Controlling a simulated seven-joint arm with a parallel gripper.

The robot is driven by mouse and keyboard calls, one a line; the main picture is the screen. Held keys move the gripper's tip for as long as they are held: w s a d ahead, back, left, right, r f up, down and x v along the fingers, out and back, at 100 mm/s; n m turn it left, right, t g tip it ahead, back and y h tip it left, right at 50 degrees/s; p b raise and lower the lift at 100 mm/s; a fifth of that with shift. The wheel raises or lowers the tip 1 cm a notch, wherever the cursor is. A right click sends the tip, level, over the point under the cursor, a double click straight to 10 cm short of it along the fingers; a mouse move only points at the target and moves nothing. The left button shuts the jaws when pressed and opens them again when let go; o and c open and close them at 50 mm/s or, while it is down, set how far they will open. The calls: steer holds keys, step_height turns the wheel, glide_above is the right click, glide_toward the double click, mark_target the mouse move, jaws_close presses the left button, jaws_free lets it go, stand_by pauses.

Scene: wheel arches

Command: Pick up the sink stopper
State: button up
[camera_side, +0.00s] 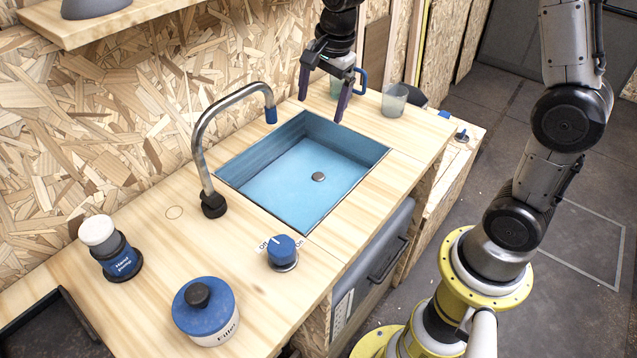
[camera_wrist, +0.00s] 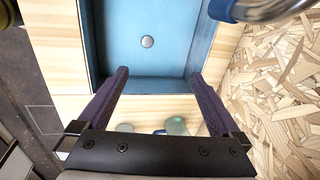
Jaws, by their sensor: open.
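The sink stopper (camera_side: 318,177) is a small round grey disc on the floor of the blue sink (camera_side: 262,160), a little right of its middle in the side view. It also shows in the wrist view (camera_wrist: 147,41), ahead of and between my fingertips. My gripper (camera_side: 320,108) is open and empty. It hangs above the far edge of the sink, with its fingers pointing down. In the wrist view its two dark purple fingers (camera_wrist: 162,77) are spread wide and apart from the stopper.
A curved metal faucet (camera_side: 207,150) stands at the sink's left. Cups, one a clear glass (camera_side: 394,99), stand behind my gripper. A blue knob (camera_side: 282,249), a lidded pot (camera_side: 206,311) and a hand pump bottle (camera_side: 110,248) stand on the near wooden counter (camera_side: 345,251).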

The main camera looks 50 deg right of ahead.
step_height(320, 180, down, 7)
steer(key=w+d+g, duration=0.1)
steer(key=w+g, duration=0.1)
glide_above(319, 175)
steer(key=shift+m, duration=0.3)
step_height(319, 175, down, 11)
steer(key=shift+r, duration=0.15)
steer(key=shift+f, duration=3.15)
steer(key=c, duration=1.3)
steer(key=shift+c, duration=0.2)
step_height(319, 175, up, 10)
steer(key=shift+r, duration=0.1)
